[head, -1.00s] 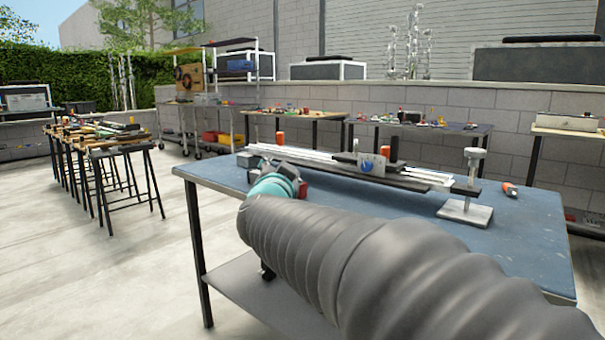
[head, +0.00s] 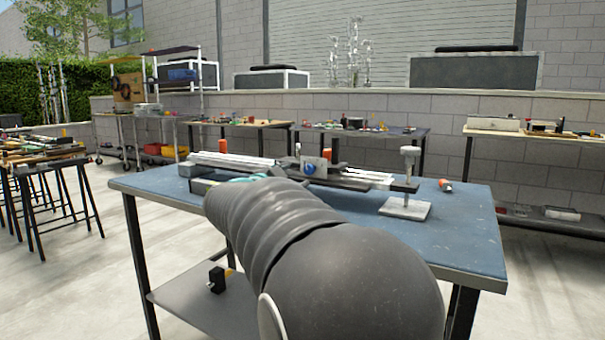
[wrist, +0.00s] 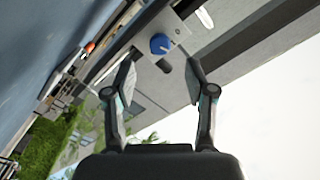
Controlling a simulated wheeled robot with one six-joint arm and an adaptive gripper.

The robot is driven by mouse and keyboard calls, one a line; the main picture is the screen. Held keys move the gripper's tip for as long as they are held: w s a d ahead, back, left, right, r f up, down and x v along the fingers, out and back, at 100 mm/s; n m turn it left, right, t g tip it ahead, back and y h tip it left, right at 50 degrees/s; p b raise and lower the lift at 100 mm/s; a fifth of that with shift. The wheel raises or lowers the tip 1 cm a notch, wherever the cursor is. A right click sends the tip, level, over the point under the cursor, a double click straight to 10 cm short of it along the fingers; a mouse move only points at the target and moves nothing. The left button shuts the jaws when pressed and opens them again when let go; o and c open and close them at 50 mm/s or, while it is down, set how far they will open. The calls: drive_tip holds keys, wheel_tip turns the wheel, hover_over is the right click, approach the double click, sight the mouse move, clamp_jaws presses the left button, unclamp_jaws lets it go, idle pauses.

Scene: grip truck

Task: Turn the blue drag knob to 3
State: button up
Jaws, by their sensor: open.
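The blue drag knob (head: 310,168) sits on the pale face of a carriage (head: 321,163) on a long rail device on the blue table. In the wrist view the round blue knob (wrist: 160,43) shows on its grey plate (wrist: 153,33), with a light pointer mark on it. My gripper (wrist: 158,62) is open and empty, its fingers apart either side of the line to the knob and short of it. The scale numbers around the knob are too small to read.
Other benches (head: 360,131) stand along the wall.

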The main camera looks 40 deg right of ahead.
sight(307, 170)
drive_tip(key=shift+x, duration=3.15)
clamp_jaws()
